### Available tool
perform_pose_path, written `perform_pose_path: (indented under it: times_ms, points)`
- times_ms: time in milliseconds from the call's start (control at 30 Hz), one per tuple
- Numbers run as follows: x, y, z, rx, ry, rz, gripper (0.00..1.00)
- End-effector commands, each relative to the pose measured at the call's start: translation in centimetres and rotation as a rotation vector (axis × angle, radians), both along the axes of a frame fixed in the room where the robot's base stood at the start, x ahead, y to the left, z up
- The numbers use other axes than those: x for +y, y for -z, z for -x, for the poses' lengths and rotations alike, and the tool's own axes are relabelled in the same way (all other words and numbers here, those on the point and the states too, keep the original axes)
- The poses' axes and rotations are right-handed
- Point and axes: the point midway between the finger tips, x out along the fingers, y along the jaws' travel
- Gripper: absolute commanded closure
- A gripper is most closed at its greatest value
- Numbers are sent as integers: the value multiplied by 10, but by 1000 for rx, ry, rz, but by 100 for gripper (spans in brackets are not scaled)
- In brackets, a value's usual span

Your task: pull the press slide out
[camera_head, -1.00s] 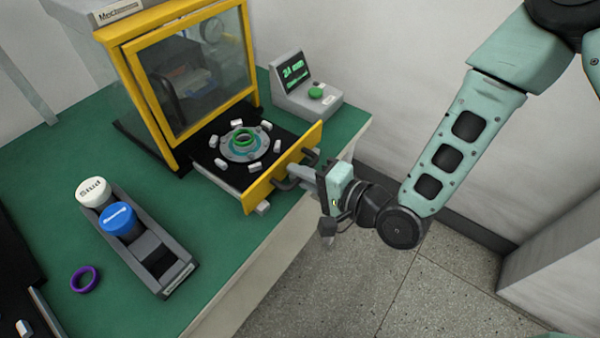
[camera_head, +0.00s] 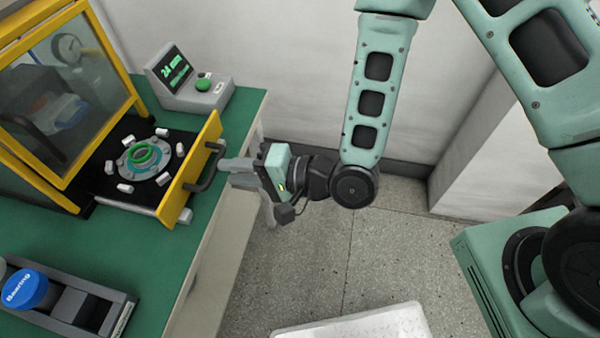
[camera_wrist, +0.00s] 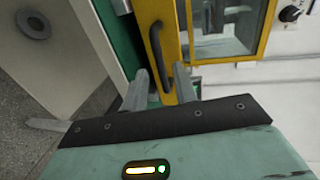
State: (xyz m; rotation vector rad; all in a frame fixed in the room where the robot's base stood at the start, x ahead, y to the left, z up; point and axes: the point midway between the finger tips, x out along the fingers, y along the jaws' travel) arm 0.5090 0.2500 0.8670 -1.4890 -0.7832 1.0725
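The press slide (camera_head: 180,208) is a drawer with a yellow front, drawn out from under the yellow-framed press (camera_head: 93,125). It carries a round grey fixture with a green ring (camera_head: 145,154) and several white blocks around it. A dark bar handle (camera_head: 205,170) is on its front. My gripper (camera_head: 224,166) is level with the handle, its fingertips close to it. In the wrist view the fingers (camera_wrist: 160,84) stand apart, with the handle (camera_wrist: 157,55) between and beyond their tips. Whether they touch it I cannot tell.
A control box (camera_head: 190,85) with a green button and screen stands behind the slide on the green table (camera_head: 160,262). A grey tray (camera_head: 105,312) holding a blue-capped part (camera_head: 25,288) sits in front. Open floor (camera_head: 320,255) lies right of the table.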

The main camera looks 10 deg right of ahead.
Motion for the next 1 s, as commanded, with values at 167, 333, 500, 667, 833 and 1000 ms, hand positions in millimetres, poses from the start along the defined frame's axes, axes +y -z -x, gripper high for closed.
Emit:
perform_pose_path:
  times_ms: [167,333,500,667,833,1000]
  points:
    - [-36,-12,15,5,2,0,72]
    - [-50,-18,20,5,2,1,72]
    - [-68,-22,27,6,4,2,72]
    - [-86,-26,36,6,3,1,72]
    - [-102,-27,42,4,3,0,72]
    - [-109,-26,45,2,1,-1,72]
